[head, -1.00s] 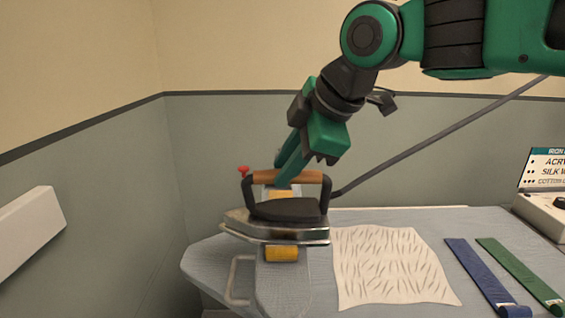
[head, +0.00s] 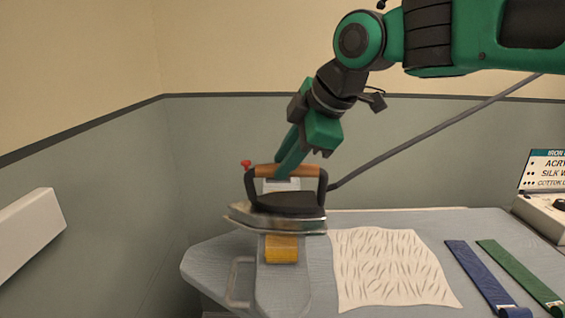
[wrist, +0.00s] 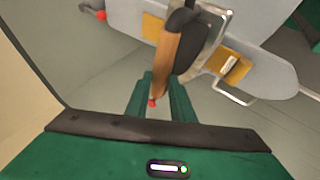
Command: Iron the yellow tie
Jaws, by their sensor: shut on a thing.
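The yellow tie (head: 281,248) lies flat on a narrow padded board (head: 285,290) at the left of the ironing table. Its middle is hidden by the iron. In the wrist view, yellow parts show on both sides of the iron, and the part at the right (wrist: 211,59) bears a small pale label. The iron (head: 285,208) has a metal body and a brown handle. My gripper (head: 284,173) is shut on the handle, which also shows between my fingers in the wrist view. I cannot tell whether the iron's sole touches the tie.
A creased cream cloth (head: 390,268) lies right of the narrow board, with a blue tie (head: 482,275) and a green tie (head: 520,272) beyond. A control box with a sign (head: 548,168) stands at the far right. A grey cable (head: 430,135) rises from the iron.

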